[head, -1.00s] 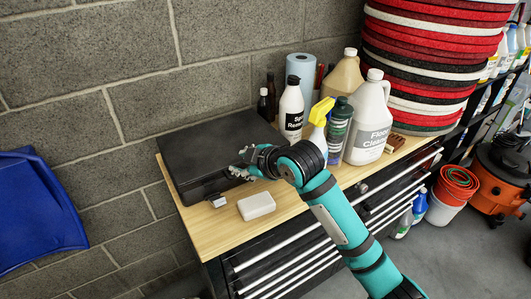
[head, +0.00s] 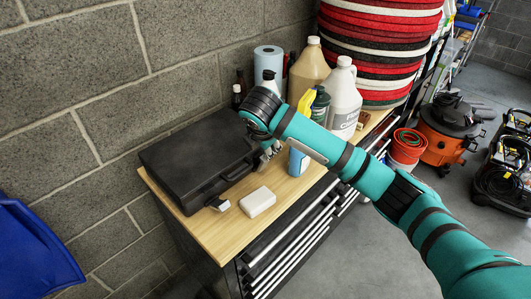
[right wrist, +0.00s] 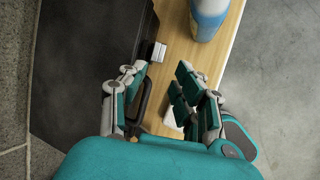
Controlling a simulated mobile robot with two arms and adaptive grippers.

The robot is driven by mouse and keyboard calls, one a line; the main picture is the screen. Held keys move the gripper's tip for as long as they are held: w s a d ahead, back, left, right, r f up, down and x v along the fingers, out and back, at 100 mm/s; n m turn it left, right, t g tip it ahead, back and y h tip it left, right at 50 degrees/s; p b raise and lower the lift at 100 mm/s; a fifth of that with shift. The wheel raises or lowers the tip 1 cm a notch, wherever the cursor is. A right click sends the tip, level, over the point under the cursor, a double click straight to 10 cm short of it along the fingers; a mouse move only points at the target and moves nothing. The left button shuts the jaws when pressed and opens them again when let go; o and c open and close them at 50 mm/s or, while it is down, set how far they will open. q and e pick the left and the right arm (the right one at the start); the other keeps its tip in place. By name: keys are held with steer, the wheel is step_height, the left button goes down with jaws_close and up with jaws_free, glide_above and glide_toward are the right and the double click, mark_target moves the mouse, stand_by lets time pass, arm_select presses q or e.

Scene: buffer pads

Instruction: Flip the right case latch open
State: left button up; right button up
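The black case (head: 195,155) lies closed on the wooden top, front edge facing the lower right. One pale latch (head: 220,205) sticks out at the left of its front. The right latch is hard to make out behind my gripper in the head view. A silver latch (right wrist: 157,52) juts from the case edge in the right wrist view, just beyond the fingertips and untouched. My right gripper (head: 267,156) is at the right part of the case front. In the right wrist view my right gripper (right wrist: 158,88) is open, with the dark handle (right wrist: 146,108) beside its left finger. My left gripper is not in view.
A white block (head: 257,202) lies on the wooden top (head: 205,236) before the case. A blue spray bottle (right wrist: 208,18) stands close to the right. Cleaner jugs (head: 344,100) stand behind it. The brick wall (head: 70,90) is behind the case.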

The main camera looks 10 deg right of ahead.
mark_target(263, 163)
steer(key=p+x, duration=0.1)
steer(key=x, duration=0.9)
steer(key=shift+a+p, duration=0.1)
steer(key=shift+p, duration=0.2)
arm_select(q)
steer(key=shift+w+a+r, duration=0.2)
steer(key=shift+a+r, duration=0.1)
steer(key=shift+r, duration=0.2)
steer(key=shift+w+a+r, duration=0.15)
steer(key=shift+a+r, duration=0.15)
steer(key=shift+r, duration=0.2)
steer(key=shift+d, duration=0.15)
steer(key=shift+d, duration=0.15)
arm_select(e)
jaws_close()
